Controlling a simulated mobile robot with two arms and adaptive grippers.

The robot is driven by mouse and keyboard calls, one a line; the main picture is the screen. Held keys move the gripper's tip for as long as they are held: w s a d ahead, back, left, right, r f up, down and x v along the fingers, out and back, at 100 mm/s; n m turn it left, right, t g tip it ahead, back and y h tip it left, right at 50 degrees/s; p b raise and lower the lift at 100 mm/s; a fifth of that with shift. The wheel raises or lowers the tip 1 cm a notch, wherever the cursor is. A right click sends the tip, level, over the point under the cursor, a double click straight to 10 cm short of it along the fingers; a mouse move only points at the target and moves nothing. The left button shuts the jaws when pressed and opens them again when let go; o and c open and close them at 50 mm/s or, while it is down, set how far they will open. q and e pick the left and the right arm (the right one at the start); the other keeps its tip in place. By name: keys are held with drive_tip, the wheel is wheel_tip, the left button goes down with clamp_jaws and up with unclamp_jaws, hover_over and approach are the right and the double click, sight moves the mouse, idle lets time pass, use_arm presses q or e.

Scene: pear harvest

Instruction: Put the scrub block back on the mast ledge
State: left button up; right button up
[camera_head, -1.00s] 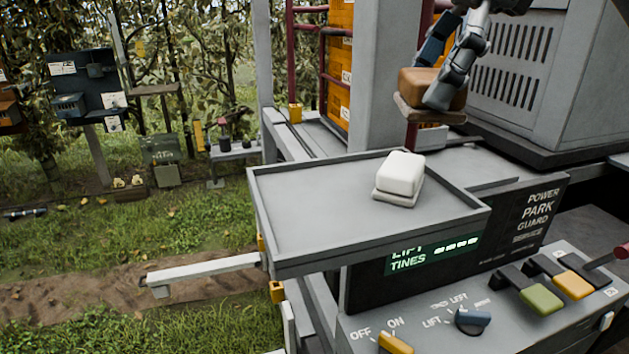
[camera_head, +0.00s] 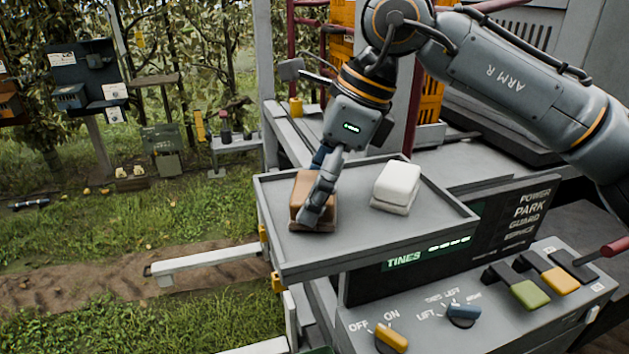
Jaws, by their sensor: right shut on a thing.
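My right gripper (camera_head: 323,190) reaches down from above and is shut on a brown block with a thin tan base, which I take as the scrub block (camera_head: 304,188). The block is upright over the left part of a grey rimmed tray (camera_head: 283,257). Its base looks at or very near the tray floor; I cannot tell if it bears on it. The gripper covers the block's right side. A white block (camera_head: 398,184) on a pale base sits on the tray to the right, apart from it. The grey mast (camera_head: 399,115) behind is partly hidden by my right arm. My left gripper is out of view.
Below the tray is a control panel with a yellow switch (camera_head: 391,338), a blue knob (camera_head: 462,312) and green and yellow levers. A pale bar (camera_head: 205,262) sticks out left. The tray's front middle is clear. Grass and trees lie to the left.

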drive_tip(key=shift+d+f, duration=0.1)
drive_tip(key=shift+f, duration=0.1)
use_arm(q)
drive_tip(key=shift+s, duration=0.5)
use_arm(e)
drive_tip(key=o, duration=0.7)
drive_tip(key=shift+f, duration=0.15)
drive_tip(key=shift+c, duration=0.2)
drive_tip(key=o, duration=0.4)
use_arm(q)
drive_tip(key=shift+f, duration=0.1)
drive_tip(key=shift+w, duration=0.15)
